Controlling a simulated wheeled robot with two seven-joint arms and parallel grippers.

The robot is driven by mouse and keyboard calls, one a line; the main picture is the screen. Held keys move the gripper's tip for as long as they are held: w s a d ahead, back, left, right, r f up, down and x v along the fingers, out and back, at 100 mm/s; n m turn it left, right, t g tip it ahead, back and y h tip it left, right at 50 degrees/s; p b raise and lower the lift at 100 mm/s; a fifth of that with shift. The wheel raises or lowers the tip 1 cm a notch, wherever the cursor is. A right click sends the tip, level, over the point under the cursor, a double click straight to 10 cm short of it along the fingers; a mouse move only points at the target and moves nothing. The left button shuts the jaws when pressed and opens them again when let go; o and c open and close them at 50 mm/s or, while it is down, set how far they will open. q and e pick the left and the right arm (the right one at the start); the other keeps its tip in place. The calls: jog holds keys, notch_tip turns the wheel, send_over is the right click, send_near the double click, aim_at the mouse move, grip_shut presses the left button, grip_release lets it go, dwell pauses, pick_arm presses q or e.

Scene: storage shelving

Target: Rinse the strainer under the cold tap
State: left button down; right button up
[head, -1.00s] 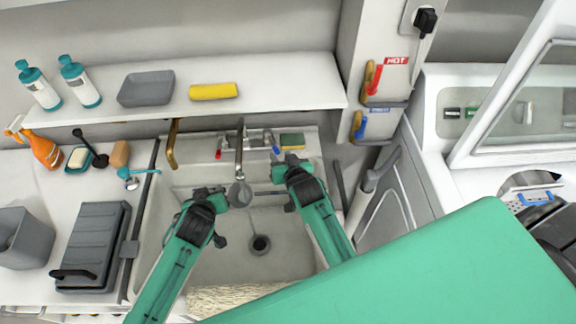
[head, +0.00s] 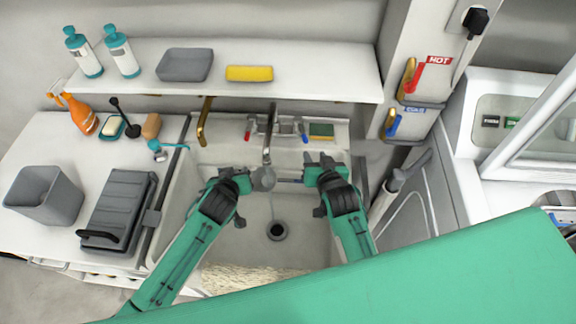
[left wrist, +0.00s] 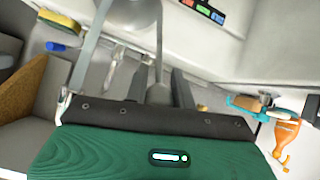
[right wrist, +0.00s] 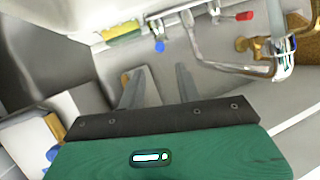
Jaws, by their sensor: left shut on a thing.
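My left gripper (head: 243,173) is shut on the handle of the strainer (head: 263,178), a small round grey bowl. It hangs under the spout of the metal tap (head: 267,148), over the sink (head: 305,230). The strainer also shows in the left wrist view (left wrist: 130,14). A thin pale streak hangs below it near the drain; I cannot tell whether it is water. The blue cold handle (head: 303,130) is right of the spout, the red hot handle (head: 248,128) left. My right gripper (right wrist: 158,75) is open and empty, just in front of the blue handle (right wrist: 160,46).
A sponge (head: 321,130) lies at the sink's back edge. A shelf (head: 320,75) with bottles and a yellow block (head: 249,73) runs above. Red and blue wall levers are at right.

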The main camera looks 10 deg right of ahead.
jog(key=shift+c, duration=0.2)
jog(key=shift+f, duration=0.15)
grip_shut()
jog(key=s+d+f+m+t, duration=0.25)
jog(key=f+m+t, duration=0.25)
jog(key=m, duration=1.2)
jog(key=w, duration=0.9)
jog(key=shift+a+r, duration=0.25)
jog(key=shift+r, duration=0.05)
